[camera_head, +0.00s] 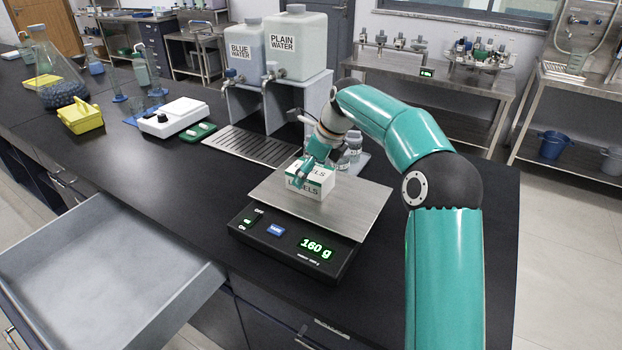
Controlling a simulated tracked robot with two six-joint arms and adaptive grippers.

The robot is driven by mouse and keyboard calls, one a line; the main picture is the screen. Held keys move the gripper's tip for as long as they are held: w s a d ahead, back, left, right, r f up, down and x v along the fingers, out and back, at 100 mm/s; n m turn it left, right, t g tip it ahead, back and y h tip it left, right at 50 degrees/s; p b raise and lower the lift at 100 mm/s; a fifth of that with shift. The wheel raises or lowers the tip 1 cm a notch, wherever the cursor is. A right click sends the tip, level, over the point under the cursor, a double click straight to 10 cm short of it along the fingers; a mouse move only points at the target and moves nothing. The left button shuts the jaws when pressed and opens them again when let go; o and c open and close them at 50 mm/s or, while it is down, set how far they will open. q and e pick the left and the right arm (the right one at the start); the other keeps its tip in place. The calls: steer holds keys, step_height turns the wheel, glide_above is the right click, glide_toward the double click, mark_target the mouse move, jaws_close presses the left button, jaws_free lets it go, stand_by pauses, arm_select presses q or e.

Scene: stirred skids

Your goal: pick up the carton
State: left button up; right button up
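The carton (319,186) is a small white and green box marked "LABELS". The far finger is hidden, so I cannot tell whether the gripper grips the carton. My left gripper is not in view.
An open, empty grey drawer (100,269) juts out at the front left. Two water tanks, blue water (246,57) and plain water (297,46), stand behind over a drip grate (250,146). Small grey containers (352,146) stand close behind the scale. A white device (173,117) is farther left.

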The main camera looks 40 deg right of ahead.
steer(key=shift+f, duration=0.15)
steer(key=c, duration=1.2)
steer(key=shift+c, duration=1.1)
